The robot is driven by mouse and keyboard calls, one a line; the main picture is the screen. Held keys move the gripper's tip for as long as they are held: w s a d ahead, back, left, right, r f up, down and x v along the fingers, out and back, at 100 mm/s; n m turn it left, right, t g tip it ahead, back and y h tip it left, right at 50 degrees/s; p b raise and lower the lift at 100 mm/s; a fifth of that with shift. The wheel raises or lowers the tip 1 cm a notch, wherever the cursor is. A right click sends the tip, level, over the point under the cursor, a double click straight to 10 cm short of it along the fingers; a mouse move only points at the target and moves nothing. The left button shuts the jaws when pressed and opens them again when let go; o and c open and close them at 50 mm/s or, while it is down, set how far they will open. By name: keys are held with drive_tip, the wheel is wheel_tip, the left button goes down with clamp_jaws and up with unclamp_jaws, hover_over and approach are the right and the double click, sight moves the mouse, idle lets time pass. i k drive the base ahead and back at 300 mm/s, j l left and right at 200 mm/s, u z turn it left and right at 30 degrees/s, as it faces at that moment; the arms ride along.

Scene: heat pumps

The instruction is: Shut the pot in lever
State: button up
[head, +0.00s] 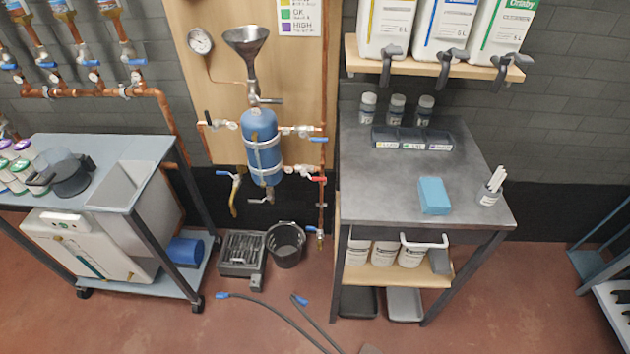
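A blue pot (261,143) hangs upright on the wooden wall board, with a metal funnel (247,50) above it. A valve below the funnel has a grey lever (268,100) pointing right. Lower right is a red lever (318,179); lower left is a blue-handled valve (236,178). No label naming the pot in lever is readable, so I cannot tell which it is. My gripper is not in view.
A grey bench (440,210) with a blue block (433,196) stands right; a wheeled cart (105,146) stands left. A black bucket (286,246) and grey box (242,255) sit on the floor below the pot. Hoses (275,312) lie in front.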

sight(303, 175)
drive_tip(key=j+z, duration=0.15)
drive_tip(key=z, duration=0.5)
drive_tip(key=j+z, duration=0.3)
drive_tip(key=j, duration=0.3)
drive_tip(key=j+z, duration=0.35)
drive_tip(key=j, duration=0.3)
drive_tip(key=k+j+z, duration=0.1)
drive_tip(key=j+z, duration=0.2)
drive_tip(key=j, duration=0.3)
drive_tip(key=k+j, duration=0.1)
drive_tip(key=j, duration=0.35)
drive_tip(key=k+j, duration=0.1)
drive_tip(key=j, duration=0.4)
drive_tip(key=k+j, duration=0.1)
drive_tip(key=j, duration=0.35)
drive_tip(key=i, duration=0.45)
